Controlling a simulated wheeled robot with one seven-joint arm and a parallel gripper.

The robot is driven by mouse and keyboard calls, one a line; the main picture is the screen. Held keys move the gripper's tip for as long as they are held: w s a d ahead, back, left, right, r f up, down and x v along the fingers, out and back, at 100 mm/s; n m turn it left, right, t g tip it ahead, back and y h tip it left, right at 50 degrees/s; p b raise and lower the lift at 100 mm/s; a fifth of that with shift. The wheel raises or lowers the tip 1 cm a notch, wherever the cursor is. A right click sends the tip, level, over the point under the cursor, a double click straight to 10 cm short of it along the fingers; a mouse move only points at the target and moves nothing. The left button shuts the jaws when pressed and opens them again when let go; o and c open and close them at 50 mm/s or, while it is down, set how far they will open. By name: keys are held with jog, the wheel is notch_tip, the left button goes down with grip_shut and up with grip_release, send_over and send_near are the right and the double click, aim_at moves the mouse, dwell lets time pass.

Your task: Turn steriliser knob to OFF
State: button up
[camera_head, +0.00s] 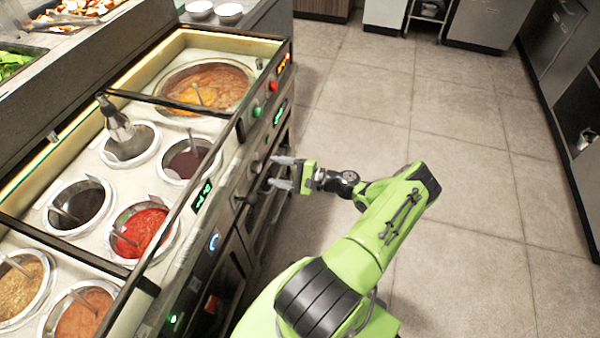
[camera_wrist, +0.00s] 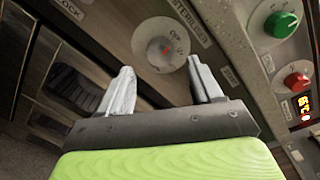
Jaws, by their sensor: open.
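Part of an OFF marking seems to show at the dial's upper right. My gripper (camera_wrist: 162,82) is open and empty, its two pale fingers pointing toward the panel. The knob shows between and beyond the fingertips, apparently without contact. In the head view my gripper (camera_head: 276,172) is just right of a dark panel knob (camera_head: 255,167), likely the same one.
A green button (camera_wrist: 281,24) and a red button (camera_wrist: 297,81) are on the panel to the right. Sauce wells (camera_head: 141,229) fill the counter at left. The tiled floor (camera_head: 450,120) at right is clear.

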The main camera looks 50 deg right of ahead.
jog(key=v, duration=1.1)
jog(key=shift+p, duration=0.3)
jog(key=shift+s+r, duration=0.1)
